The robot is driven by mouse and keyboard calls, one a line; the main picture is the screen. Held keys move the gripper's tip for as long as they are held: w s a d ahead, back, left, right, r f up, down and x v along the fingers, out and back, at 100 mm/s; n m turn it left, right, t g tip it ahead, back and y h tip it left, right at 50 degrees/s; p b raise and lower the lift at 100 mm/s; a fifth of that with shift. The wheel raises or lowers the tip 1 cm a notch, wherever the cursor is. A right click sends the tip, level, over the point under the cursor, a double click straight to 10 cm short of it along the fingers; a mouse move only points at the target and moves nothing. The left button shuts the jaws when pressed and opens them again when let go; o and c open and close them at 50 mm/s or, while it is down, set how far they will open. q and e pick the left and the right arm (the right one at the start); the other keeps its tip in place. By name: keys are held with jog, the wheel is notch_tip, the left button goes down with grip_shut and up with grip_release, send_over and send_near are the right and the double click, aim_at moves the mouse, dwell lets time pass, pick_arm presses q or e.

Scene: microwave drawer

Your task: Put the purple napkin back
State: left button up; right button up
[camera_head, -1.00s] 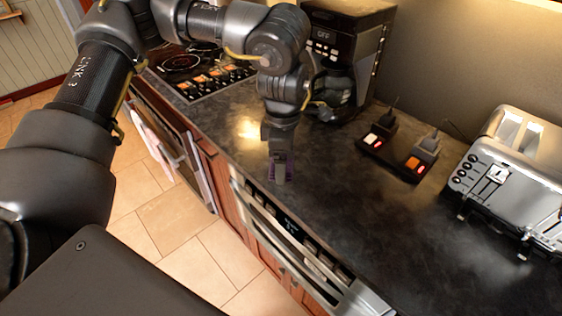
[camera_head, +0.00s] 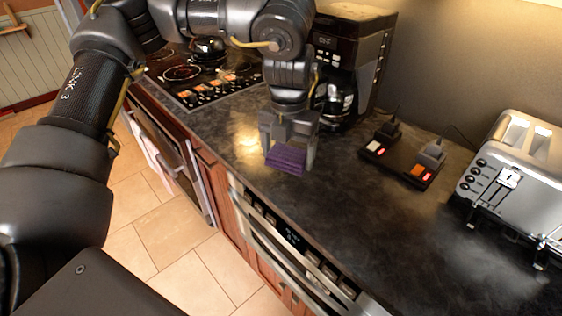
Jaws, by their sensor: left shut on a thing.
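The purple napkin (camera_head: 287,160) is a small folded, layered-looking block of cloth in the middle of the view. My left gripper (camera_head: 289,150) points down and is shut on the napkin, with a finger on each side of it. The napkin is over the dark countertop (camera_head: 340,215), near its front edge; I cannot tell whether it touches the counter. My right gripper is not in view.
A coffee maker (camera_head: 349,58) stands behind the gripper. A power strip (camera_head: 400,163) with lit switches and a silver toaster (camera_head: 517,185) stand to the right. A cooktop (camera_head: 205,92) is at the left. A built-in appliance front (camera_head: 290,240) lies below the counter edge.

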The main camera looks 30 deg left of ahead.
pick_arm(q)
jog(key=w+a+f, duration=0.2)
jog(key=w+f, duration=0.1)
jog(key=w+a+f+p, duration=0.1)
jog(key=w+a+f, duration=0.1)
jog(key=w+f, duration=0.1)
jog(key=w+a+f+p, duration=0.1)
jog(key=w+a+f, duration=0.2)
jog(key=w, duration=0.1)
jog(key=shift+w, duration=0.25)
jog(key=shift+w+a+f+p, duration=0.15)
jog(key=shift+f+p, duration=0.2)
jog(key=shift+f, duration=0.6)
jog(key=shift+w+a+f+p, duration=0.1)
jog(key=shift+f+p, duration=0.2)
jog(key=shift+f, duration=0.6)
jog(key=shift+d, duration=0.1)
jog(key=shift+s, duration=0.1)
jog(key=shift+f, duration=0.1)
jog(key=o, duration=0.9)
